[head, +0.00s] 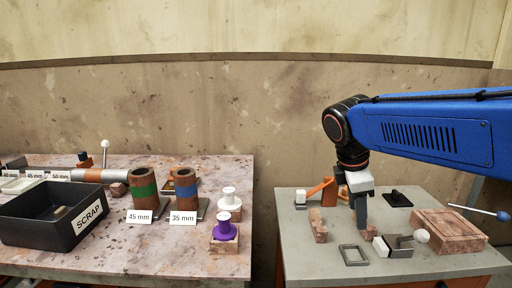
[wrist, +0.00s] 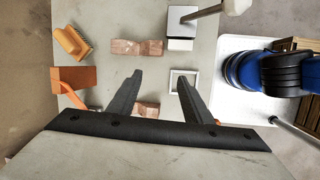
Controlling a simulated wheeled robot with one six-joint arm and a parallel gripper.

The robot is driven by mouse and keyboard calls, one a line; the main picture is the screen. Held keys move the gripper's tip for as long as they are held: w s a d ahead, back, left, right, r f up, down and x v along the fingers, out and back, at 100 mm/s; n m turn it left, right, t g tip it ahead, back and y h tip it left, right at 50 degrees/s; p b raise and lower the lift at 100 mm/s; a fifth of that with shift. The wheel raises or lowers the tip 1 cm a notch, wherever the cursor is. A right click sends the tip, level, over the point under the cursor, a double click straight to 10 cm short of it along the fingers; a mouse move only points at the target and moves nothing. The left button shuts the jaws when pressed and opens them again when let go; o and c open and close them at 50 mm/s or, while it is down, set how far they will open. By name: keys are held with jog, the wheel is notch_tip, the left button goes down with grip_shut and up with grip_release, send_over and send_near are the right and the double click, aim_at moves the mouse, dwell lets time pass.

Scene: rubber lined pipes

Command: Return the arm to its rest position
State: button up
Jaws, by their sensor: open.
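My gripper (head: 361,212) hangs from my blue arm, pointing down over the grey table (head: 300,258) on the right. In the wrist view my gripper (wrist: 160,78) has its two dark fingers spread apart with nothing held between them. A small square frame (wrist: 183,80) lies by the right fingertip. I cannot tell from the frames how high the fingers are above the table.
A brick block (head: 450,230), a black part (head: 397,198), an orange tool (head: 322,189) and a white-ball-ended tool (head: 422,236) crowd the grey table. The left table holds a black SCRAP bin (head: 30,228), pipes (head: 144,188) and spools (head: 225,228). A gap separates the tables.

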jog(key=s+d+f+m, duration=0.1)
jog(key=s+m, duration=0.2)
jog(key=s+d+f+m+t+y, duration=0.1)
jog(key=s+f+m, duration=0.1)
jog(key=s+m, duration=0.1)
jog(key=s+d+f+m+y, duration=0.1)
jog(key=s+f+m, duration=0.1)
jog(key=s+m, duration=0.1)
jog(key=shift+s, duration=0.7)
jog(key=s+f+m+t+y, duration=0.1)
jog(key=s+f+m+t, duration=0.1)
jog(key=s+f+m, duration=0.3)
jog(key=s+m, duration=0.1)
jog(key=m, duration=0.1)
jog(key=shift+s+d+f+m, duration=0.2)
jog(key=shift+s+f+m, duration=0.1)
jog(key=shift+f+m, duration=0.1)
jog(key=shift+o, duration=0.2)
